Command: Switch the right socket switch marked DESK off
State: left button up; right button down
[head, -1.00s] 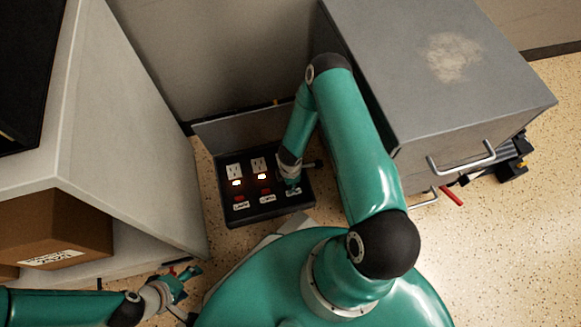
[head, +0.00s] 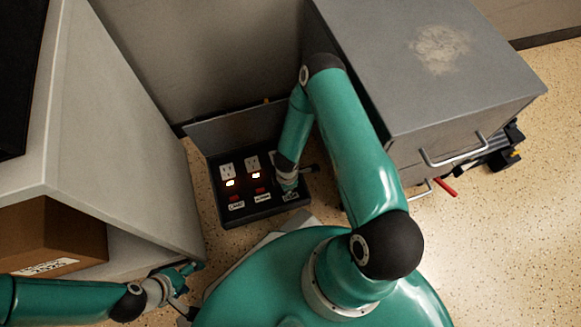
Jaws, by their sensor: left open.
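A black socket box (head: 235,216) with a raised grey lid (head: 228,128) sits on the floor between desk and cabinet. Its left socket (head: 228,171) and middle socket (head: 252,163) each have a lit lamp, a red switch and a white label below. The label lettering is too small to read. My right gripper (head: 287,184) points down over the box's right part, hiding the right socket and its switch. I cannot tell whether it touches the switch, or how its jaws stand. My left gripper (head: 184,272) is open and empty at lower left, beside the desk.
A grey cabinet (head: 435,80) with handles stands close to the right of my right arm. A grey desk (head: 120,125) with a cardboard box (head: 40,240) under it is at left. A wall closes the back. Speckled floor lies open at lower right.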

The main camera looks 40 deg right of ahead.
jog(key=shift+s+a, duration=0.2)
jog(key=shift+s, duration=0.05)
jog(key=c, duration=1.3)
grip_release()
jog(key=shift+c, duration=0.2)
jog(key=shift+o, duration=0.9)
jog(key=shift+w+d+r, duration=0.1)
jog(key=shift+r, duration=0.3)
notch_tip(320, 180, up, 11)
